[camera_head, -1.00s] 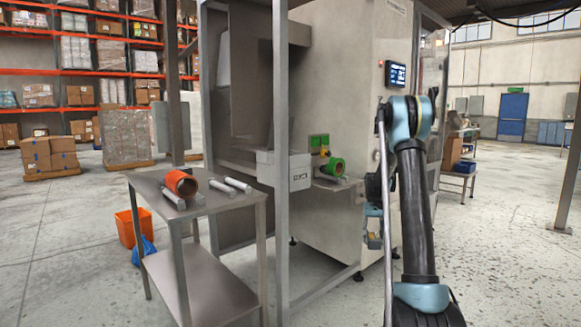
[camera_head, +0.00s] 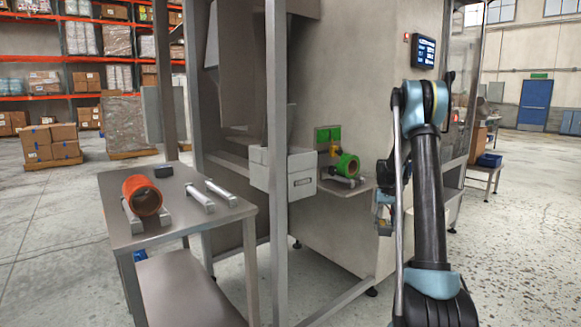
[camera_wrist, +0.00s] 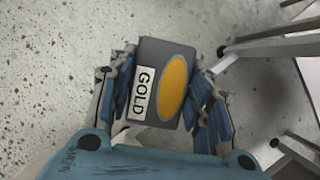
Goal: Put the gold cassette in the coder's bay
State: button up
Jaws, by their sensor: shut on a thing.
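The gold cassette (camera_wrist: 152,88) is a dark grey block with a white label reading GOLD and a yellow oval. In the wrist view it sits between the blue fingers of my gripper (camera_wrist: 165,95), which is shut on it. In the head view my gripper (camera_head: 384,212) hangs over the floor, right of the weigher's small shelf; the cassette cannot be made out there. No bay opening can be made out from here.
A frame post (camera_head: 276,150) stands in front. Floor at right is clear.

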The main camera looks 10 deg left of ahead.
jog(key=shift+w, duration=0.45)
